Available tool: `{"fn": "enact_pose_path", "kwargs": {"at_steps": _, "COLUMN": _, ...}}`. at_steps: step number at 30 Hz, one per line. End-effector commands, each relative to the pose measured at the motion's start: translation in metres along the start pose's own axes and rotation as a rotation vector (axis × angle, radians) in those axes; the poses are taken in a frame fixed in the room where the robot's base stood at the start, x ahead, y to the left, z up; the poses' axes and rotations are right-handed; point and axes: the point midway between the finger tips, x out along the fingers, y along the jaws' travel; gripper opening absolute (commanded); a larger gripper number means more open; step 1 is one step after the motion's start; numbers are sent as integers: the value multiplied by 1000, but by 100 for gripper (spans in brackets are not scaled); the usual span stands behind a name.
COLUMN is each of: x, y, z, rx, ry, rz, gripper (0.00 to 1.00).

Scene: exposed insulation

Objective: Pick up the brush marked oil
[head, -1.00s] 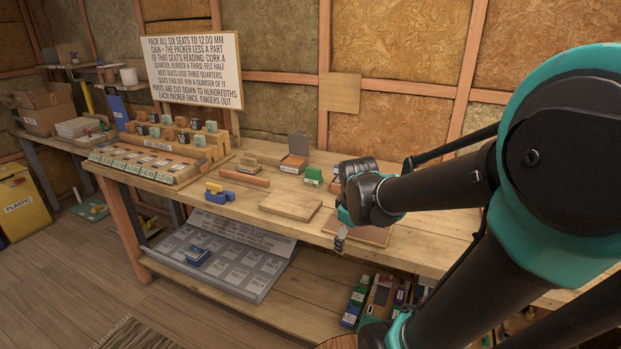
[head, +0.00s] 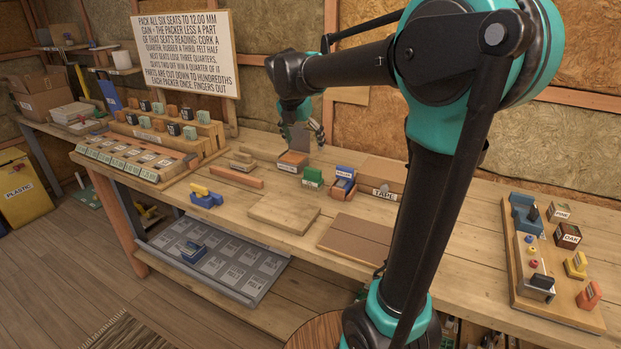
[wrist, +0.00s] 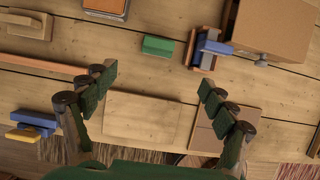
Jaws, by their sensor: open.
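I cannot make out a brush with a readable oil mark in either view. My gripper (head: 302,130) is at the back of the bench, above the orange-and-grey block (head: 293,161). In the wrist view my gripper (wrist: 157,92) is open and empty, its two dark green fingers wide apart. Between and beyond them are a plain wooden board (wrist: 142,117) and a small green block (wrist: 158,47). A group of blue and red-brown blocks (wrist: 209,50) lies to the right, beside a cardboard box (wrist: 270,28).
A blue-and-yellow tool (head: 206,198) lies near the bench's front edge. A tool board (head: 556,300) with several labelled blocks is at the right. Racks of small blocks (head: 150,155) stand at the left under a sign (head: 187,52). My arm hides part of the bench.

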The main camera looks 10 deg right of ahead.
Motion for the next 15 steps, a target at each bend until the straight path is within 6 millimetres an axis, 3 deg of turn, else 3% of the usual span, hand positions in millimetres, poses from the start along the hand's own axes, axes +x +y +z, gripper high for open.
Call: {"fn": "enact_pose_path", "kwargs": {"at_steps": 15, "x": 97, "y": 0, "z": 0, "rx": 5, "ry": 0, "rz": 1, "gripper": 84}}
